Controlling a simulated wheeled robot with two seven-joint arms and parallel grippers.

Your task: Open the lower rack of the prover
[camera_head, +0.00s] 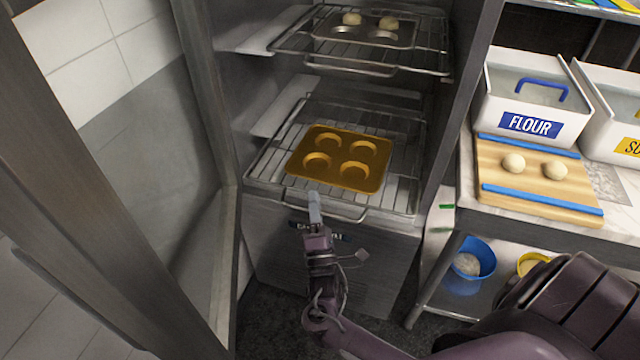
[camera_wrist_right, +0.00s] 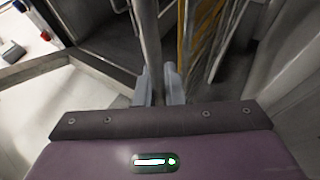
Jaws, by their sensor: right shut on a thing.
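The prover (camera_head: 437,150) is an upright cabinet with its glass door (camera_head: 185,180) swung open to the left. Its lower rack (camera_head: 395,200) is a wire shelf holding a golden tray with round hollows (camera_head: 368,178). My right gripper (camera_head: 315,208) is at the front edge of the lower rack. It is shut on the rack's front handle bar (camera_head: 345,216). In the right wrist view, the bar (camera_wrist_right: 150,45) runs between the two fingers (camera_wrist_right: 158,85). My left gripper is not in view.
The upper rack (camera_head: 425,62) holds a dark tray with dough balls (camera_head: 388,23). To the right, a counter carries a flour bin (camera_head: 528,122) and a wooden board (camera_head: 530,190) with two dough balls. A blue bucket (camera_head: 485,262) stands on the shelf below.

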